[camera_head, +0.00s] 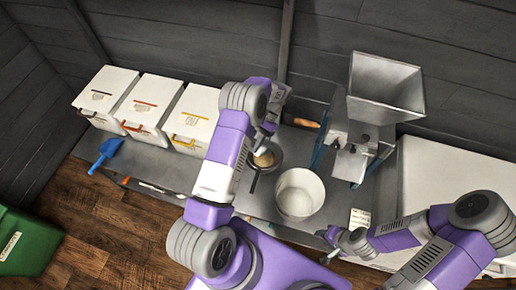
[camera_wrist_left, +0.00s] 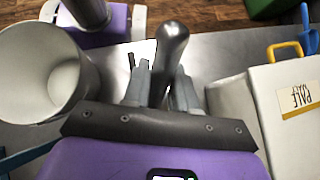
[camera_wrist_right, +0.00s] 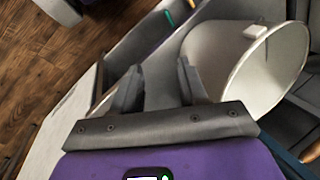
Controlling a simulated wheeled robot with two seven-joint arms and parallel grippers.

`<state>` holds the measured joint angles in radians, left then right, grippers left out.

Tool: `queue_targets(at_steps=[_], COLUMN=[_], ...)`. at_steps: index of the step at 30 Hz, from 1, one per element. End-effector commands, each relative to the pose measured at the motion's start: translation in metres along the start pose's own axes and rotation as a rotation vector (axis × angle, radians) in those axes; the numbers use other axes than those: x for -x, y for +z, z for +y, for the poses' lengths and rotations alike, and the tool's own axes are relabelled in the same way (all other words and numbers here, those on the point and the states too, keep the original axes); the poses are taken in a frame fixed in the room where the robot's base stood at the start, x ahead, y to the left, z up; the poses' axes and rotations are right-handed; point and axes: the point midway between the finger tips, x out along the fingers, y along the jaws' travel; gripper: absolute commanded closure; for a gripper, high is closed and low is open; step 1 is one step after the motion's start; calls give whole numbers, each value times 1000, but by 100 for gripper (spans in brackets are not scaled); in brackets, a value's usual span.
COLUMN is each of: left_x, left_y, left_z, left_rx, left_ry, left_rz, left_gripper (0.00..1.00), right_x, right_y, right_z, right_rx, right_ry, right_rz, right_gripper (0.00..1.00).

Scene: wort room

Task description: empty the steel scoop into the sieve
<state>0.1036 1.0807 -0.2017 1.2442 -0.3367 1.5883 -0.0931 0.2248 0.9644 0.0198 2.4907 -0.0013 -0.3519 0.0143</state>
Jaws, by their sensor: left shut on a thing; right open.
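My left gripper (camera_head: 264,142) is near the middle of the counter. In the left wrist view it (camera_wrist_left: 162,82) is shut on a grey metal handle with a rounded end, which I take for the steel scoop (camera_wrist_left: 173,45). In the head view a small dark round vessel (camera_head: 276,155) with tan contents shows right by this gripper, a dark handle running toward me. I cannot tell whether the vessel is the scoop's bowl or the sieve. No other sieve is clearly visible. My right gripper (camera_head: 328,236) is open and empty near the front edge, beside the white bucket (camera_head: 300,192).
A steel mill with a hopper (camera_head: 388,88) stands at the back right. A wooden handle (camera_head: 306,123) lies left of it. White lidded bins (camera_head: 150,105) and a blue scoop (camera_head: 106,154) are at the left. A green bin (camera_head: 30,243) is on the floor.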

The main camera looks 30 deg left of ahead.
Motion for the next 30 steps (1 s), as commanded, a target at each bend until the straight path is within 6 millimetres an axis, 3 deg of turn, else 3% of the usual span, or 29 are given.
queue_targets(at_steps=[7, 18, 30], left_x=[2, 4, 4], left_y=[4, 17, 26], left_z=[0, 0, 0], left_rx=[0, 0, -1], left_ry=[0, 2, 1], left_rz=[39, 347, 725], left_gripper=[100, 100, 100], right_x=[7, 28, 6], right_y=[0, 1, 0], right_z=[-2, -10, -2], right_rx=[0, 0, 0], right_ry=[0, 0, 0], right_rz=[0, 0, 0], right_gripper=[57, 57, 57])
